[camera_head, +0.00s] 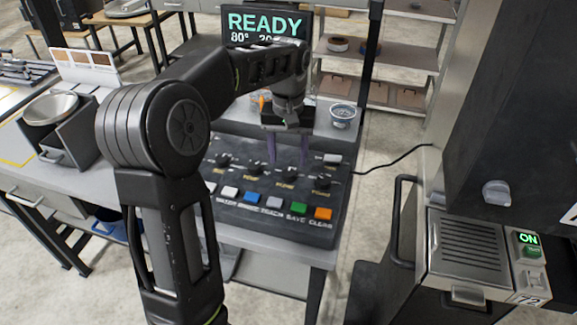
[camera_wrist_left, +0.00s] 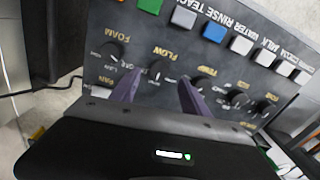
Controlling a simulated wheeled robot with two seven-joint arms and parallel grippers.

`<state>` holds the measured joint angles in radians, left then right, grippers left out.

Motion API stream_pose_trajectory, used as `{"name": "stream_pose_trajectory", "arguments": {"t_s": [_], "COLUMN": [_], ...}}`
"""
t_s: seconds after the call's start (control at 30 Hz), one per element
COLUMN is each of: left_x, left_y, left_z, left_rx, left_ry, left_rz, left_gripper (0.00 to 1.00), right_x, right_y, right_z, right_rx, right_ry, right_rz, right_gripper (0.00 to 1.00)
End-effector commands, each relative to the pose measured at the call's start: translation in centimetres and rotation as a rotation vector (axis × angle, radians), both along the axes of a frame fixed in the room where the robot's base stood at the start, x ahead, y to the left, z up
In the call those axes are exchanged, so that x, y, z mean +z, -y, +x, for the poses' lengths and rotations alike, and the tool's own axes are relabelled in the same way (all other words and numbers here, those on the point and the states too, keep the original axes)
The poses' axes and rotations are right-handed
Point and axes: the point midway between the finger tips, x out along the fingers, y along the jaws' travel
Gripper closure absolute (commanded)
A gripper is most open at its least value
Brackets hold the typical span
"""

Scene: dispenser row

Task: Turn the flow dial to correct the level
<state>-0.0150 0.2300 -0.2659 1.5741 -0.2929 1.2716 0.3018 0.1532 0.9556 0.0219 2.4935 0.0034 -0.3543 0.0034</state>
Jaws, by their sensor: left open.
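The flow dial (camera_head: 291,173) is a small black knob on the dark sloped control panel (camera_head: 322,215), second from the right in its row. In the wrist view the flow dial (camera_wrist_left: 157,70) sits under the label FLOW, and the panel appears upside down. My left gripper (camera_head: 287,162) is open, its two purple fingers pointing down at the panel. In the wrist view the left gripper (camera_wrist_left: 158,82) has one finger on each side of the flow dial. I cannot tell whether they touch it. The screen (camera_head: 265,22) reads READY and 80°, with the rest partly hidden by my arm.
The foam dial (camera_head: 321,183) is close by on the right. Coloured buttons, including a green one (camera_head: 298,209) and an orange one (camera_head: 323,213), line the panel's front. A small cup (camera_head: 343,115) stands behind the panel. A machine with an ON display (camera_head: 529,239) stands at right.

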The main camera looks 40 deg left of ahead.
Motion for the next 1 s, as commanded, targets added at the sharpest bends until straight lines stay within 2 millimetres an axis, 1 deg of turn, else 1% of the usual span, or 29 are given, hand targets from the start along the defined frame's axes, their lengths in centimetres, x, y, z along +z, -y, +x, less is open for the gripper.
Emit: {"name": "stream_pose_trajectory", "arguments": {"t_s": [0.03, 0.13, 0.3, 0.4, 0.63, 1.0], "left_x": [-0.8, -2.4, -4.1, -4.5, -4.5, -4.5], "left_y": [0.0, 0.0, 0.0, 0.0, 0.0, 0.0], "left_z": [-0.1, -0.1, -0.1, 0.0, 0.0, 0.0], "left_rx": [0.000, 0.000, 0.000, 0.000, 0.000, 0.000], "left_ry": [-0.003, -0.004, -0.002, 0.000, 0.000, 0.000], "left_rz": [0.000, -0.001, -0.001, -0.001, -0.001, -0.001], "left_gripper": [0.46, 0.46, 0.46, 0.46, 0.47, 0.77], "right_x": [0.2, 0.3, 0.4, 0.4, 0.4, 0.4], "right_y": [0.0, 0.0, 0.0, 0.0, 0.0, 0.0], "right_z": [0.0, 0.0, 0.0, -0.1, -0.1, -0.1], "right_rx": [0.000, -0.001, -0.001, -0.001, -0.001, -0.001], "right_ry": [0.000, -0.001, -0.002, -0.002, -0.002, -0.002], "right_rz": [0.000, -0.001, -0.002, -0.002, -0.002, -0.002], "right_gripper": [0.64, 0.64, 0.64, 0.64, 0.64, 0.64]}}
